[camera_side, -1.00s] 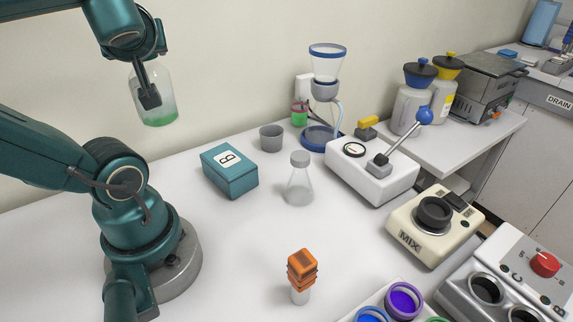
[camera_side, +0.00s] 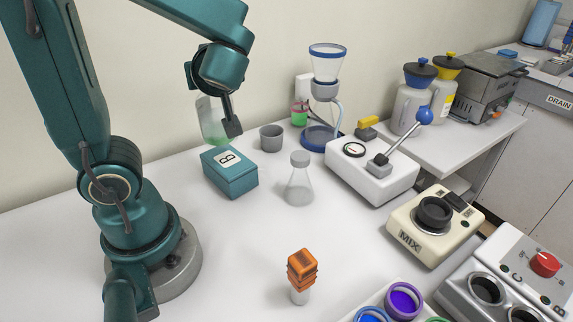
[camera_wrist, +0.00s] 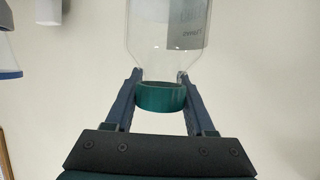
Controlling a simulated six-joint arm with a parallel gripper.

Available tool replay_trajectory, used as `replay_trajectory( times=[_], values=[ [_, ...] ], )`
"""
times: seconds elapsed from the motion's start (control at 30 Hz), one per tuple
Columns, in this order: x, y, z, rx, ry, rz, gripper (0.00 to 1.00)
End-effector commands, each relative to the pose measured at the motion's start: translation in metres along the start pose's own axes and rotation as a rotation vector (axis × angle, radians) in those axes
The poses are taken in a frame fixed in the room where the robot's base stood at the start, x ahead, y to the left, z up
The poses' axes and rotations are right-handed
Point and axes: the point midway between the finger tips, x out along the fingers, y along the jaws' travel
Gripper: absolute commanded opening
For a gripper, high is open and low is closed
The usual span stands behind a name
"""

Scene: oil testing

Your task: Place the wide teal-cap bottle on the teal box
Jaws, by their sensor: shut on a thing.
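My gripper (camera_side: 231,124) is shut on a clear wide bottle (camera_side: 209,117) with a little green liquid at its bottom. In the wrist view the bottle (camera_wrist: 168,40) sits between the two fingers, its teal cap (camera_wrist: 160,96) nearest the gripper body. In the side view the cap is hidden behind my wrist. The teal box (camera_side: 233,180), with a white "B" label on top, stands on the table. The bottle appears just above or behind the box's back edge; I cannot tell whether they touch.
A grey cup (camera_side: 271,138) and a conical flask (camera_side: 299,180) stand right of the box. A funnel stand (camera_side: 325,90) and a white lever device (camera_side: 372,172) are farther right. An orange-topped vial (camera_side: 301,275) stands at the front. The table in front of the box is clear.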

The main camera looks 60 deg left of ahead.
Motion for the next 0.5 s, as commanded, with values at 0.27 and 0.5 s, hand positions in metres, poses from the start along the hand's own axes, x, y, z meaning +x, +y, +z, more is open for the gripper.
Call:
replay_trajectory(
  times=[0.27,0.5],
  values=[
    [0.004,0.007,0.012,0.006,0.002,0.000,0.00],
    [0.014,0.007,0.038,0.006,0.002,-0.002,0.00]
  ],
)
